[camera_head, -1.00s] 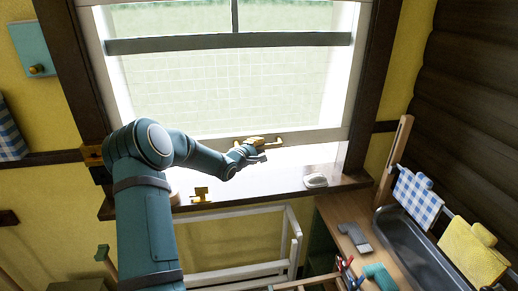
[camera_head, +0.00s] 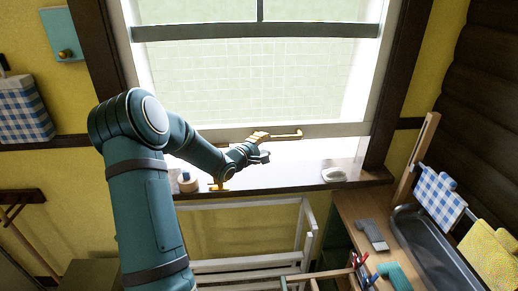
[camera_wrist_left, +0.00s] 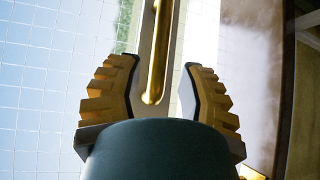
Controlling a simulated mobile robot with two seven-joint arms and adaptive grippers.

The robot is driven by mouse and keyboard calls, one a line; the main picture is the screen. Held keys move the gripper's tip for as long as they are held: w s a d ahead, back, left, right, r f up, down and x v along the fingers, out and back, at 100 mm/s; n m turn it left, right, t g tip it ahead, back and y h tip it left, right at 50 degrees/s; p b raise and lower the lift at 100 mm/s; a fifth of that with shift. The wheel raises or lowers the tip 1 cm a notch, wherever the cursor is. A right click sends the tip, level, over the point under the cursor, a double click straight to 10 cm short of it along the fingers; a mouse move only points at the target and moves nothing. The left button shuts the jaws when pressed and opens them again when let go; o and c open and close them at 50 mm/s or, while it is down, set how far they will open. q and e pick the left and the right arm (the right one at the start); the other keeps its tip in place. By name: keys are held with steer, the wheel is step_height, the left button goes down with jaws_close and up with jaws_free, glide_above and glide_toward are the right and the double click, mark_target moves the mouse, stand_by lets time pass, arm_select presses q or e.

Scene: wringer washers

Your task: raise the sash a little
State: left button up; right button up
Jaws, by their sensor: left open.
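The sash is the lower part of the window, with a pale bottom rail (camera_head: 345,129) and gridded glass (camera_head: 230,85). A brass handle (camera_head: 288,135) is on the bottom rail. My left gripper (camera_head: 262,143) is at the handle's left part, in front of the rail. In the left wrist view, its yellow ribbed fingers stand open (camera_wrist_left: 162,70), with the brass handle bar (camera_wrist_left: 157,50) between them. Gaps show on both sides of the bar there. My forearm hides part of the sill. My right gripper is not in view.
On the wooden sill (camera_head: 300,183) are a white dish (camera_head: 333,174), a small roll-like thing (camera_head: 187,182) and a brass fitting (camera_head: 218,187). Below is a white rack (camera_head: 250,265). At right are a counter (camera_head: 350,207) and a dark sink (camera_head: 425,235) with cloths.

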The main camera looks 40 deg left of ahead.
arm_select(q)
steer(key=shift+s+d+r, duration=0.1)
steer(key=shift+s, duration=0.65)
steer(key=shift+s+d+r, duration=0.1)
steer(key=shift+s, duration=0.65)
steer(key=shift+f, duration=0.1)
